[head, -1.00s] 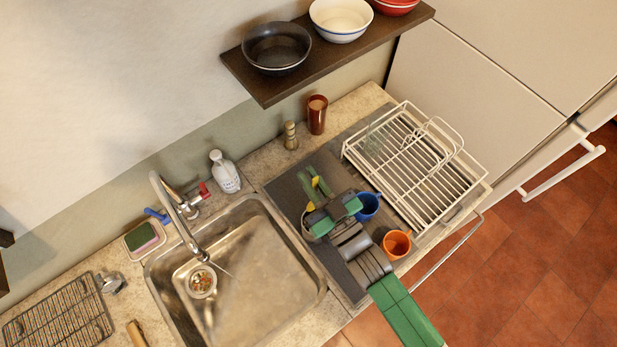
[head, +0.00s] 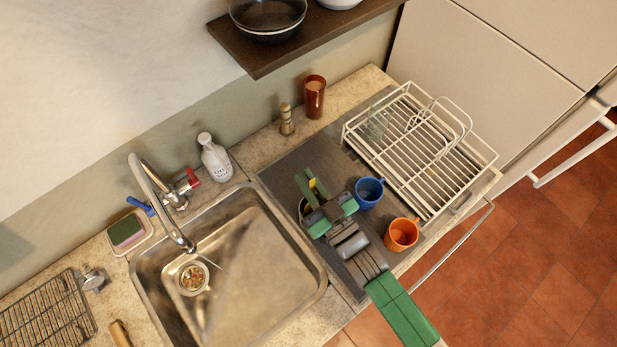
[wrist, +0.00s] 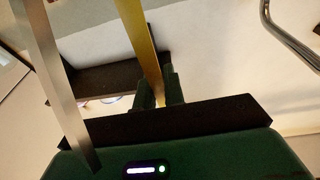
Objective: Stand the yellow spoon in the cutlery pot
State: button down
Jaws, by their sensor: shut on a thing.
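My gripper (head: 313,183) is shut on the yellow spoon (head: 313,187) over the dark mat right of the sink. In the wrist view the spoon's yellow strip (wrist: 141,45) runs up from between my two fingers. The cutlery pot (head: 303,208) shows only as a curved rim beside my gripper; the rest is hidden behind the hand. I cannot tell whether the spoon's lower end is inside the pot. A grey metallic strip (wrist: 52,80) crosses the left of the wrist view; I cannot tell what it is.
A blue mug (head: 369,193) stands close right of my gripper, and an orange mug (head: 402,234) further right and nearer. The white dish rack (head: 420,150) is behind them. The sink (head: 235,270) lies left. A brown cup (head: 315,97) and pepper mill (head: 286,119) stand at the back.

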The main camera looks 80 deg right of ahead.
jog(key=shift+f, duration=0.4)
jog(key=c, duration=1.4)
grip_release()
jog(key=v, duration=0.7)
jog(key=shift+s+a+b, duration=0.25)
jog(key=shift+s+b, duration=0.05)
jog(key=shift+b, duration=0.1)
